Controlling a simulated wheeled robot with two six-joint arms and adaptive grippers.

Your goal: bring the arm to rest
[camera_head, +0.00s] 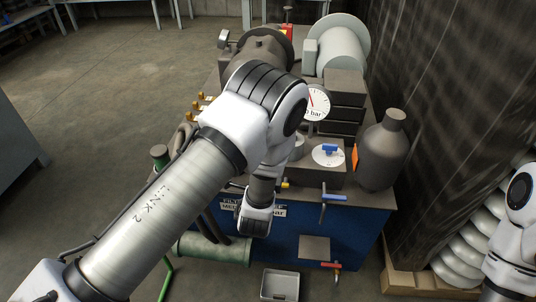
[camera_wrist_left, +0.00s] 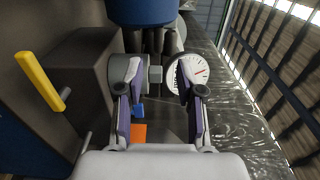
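My left arm comes in from the lower left of the head view, bends at a large white joint above the machine and folds back down in front of it. Its gripper is hidden in the head view. In the left wrist view my left gripper (camera_wrist_left: 160,68) has its two fingers spread apart. A grey round part sits beside the left fingertip, and a white dial gauge (camera_wrist_left: 188,72) shows behind the right fingertip; contact cannot be told. No held object shows between the fingers. Part of my right arm shows at the right edge of the head view, its gripper out of view.
A blue machine (camera_head: 350,232) carries a dial gauge (camera_head: 316,103), a blue-handled valve (camera_head: 334,196) and a dark bottle-shaped vessel (camera_head: 382,150). White ribbed insulator stacks (camera_head: 462,255) stand at right by a dark wall. A small tray (camera_head: 280,284) lies below. Floor (camera_head: 110,100) at left is clear.

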